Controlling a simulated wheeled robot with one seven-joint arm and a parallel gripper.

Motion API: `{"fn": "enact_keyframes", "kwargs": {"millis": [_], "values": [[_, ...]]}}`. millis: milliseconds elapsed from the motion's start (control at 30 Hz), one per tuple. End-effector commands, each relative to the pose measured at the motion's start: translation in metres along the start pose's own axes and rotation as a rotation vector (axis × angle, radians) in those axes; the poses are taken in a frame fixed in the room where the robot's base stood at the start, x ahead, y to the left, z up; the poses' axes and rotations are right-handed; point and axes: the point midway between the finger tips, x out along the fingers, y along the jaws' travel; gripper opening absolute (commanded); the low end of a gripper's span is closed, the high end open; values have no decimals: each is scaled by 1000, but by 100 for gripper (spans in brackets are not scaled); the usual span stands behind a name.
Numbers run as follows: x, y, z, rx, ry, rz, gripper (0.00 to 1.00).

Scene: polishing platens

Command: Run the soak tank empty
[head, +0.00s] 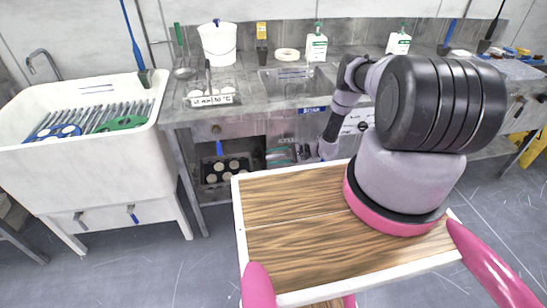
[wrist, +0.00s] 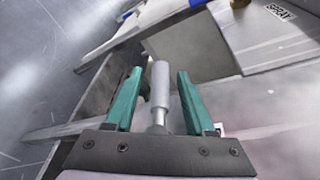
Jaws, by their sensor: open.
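A sunken tank (head: 212,100) with a "MAX" temperature label stands in the steel counter in the head view. I take it as the soak tank; its contents are hard to make out. A blue lever (head: 219,148) hangs under its front. In the wrist view my gripper (wrist: 158,75) is open, with one teal finger on each side of a grey cylindrical handle (wrist: 160,85). The fingers stand apart from the handle with gaps visible. I cannot tell what the handle belongs to. In the head view my arm reaches down toward the counter front, and my fingertips are not clear.
A white sink (head: 90,150) with a rack and two levers beneath stands at the left. A steel basin (head: 296,85) is right of the tank. A panel marked "SPRAY" (wrist: 280,30) is at the wrist view's upper right. A dark tray (head: 226,170) sits below the counter.

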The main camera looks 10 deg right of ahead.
Motion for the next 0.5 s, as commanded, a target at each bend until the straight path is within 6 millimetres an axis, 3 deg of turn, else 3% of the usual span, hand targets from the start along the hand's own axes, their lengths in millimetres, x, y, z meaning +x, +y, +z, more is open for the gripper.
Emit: {"fn": "enact_keyframes", "kwargs": {"millis": [200,333,367,500], "values": [[0,0,0,0,0,0,55],[0,0,0,0,0,0,5],[0,0,0,0,0,0,0],[0,0,0,0,0,0,0]]}}
